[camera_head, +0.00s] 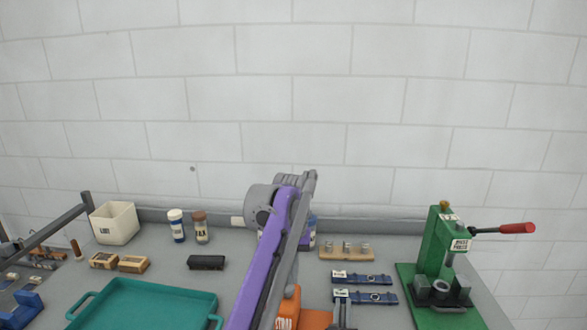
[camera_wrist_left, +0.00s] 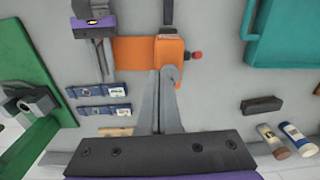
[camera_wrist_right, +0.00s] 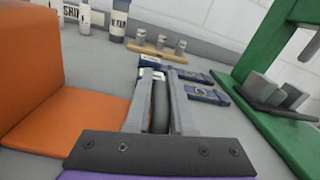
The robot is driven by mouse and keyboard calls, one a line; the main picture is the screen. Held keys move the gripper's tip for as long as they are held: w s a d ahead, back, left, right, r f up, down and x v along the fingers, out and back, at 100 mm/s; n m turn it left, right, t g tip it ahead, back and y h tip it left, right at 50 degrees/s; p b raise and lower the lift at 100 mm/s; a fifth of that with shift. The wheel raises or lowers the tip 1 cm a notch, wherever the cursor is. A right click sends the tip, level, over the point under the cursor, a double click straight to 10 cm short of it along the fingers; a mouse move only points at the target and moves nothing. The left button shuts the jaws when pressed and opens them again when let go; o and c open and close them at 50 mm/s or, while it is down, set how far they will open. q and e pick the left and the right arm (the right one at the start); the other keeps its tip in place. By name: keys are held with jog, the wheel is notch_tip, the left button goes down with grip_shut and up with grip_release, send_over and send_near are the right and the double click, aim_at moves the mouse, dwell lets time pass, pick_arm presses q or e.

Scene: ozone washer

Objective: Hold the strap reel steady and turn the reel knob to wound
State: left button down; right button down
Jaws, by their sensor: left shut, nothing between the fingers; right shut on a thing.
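The orange strap reel (camera_head: 290,312) stands at the front middle of the bench, partly hidden by my purple left arm. In the left wrist view, its orange block (camera_wrist_left: 168,50) has a red knob (camera_wrist_left: 195,56) on one side. My left gripper (camera_wrist_left: 164,75) is shut and empty, with its fingers over the block's edge beside the knob; I cannot tell whether they touch. My right gripper (camera_wrist_right: 155,75) is beside the orange base and shut on a dark grey strip (camera_wrist_right: 160,108). It also shows in the head view (camera_head: 343,312). Any marking for wound is not readable.
Two blue labelled strips (camera_head: 362,279) lie near my right gripper. A green press (camera_head: 440,255) with a red-tipped lever stands right. A teal tray (camera_head: 145,305) is left, with a black block (camera_head: 206,262) behind it. A wooden holder (camera_head: 346,254) stands at the back.

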aim_at(287, 292)
pick_arm(q)
jog(key=shift+f, duration=2.9)
jog(key=shift+w+a, duration=0.1)
jog(key=shift+w, duration=0.15)
jog(key=shift+a, duration=0.65)
jog(key=shift+w+a, duration=0.1)
jog(key=shift+a, duration=0.4)
jog(key=shift+a, duration=0.15)
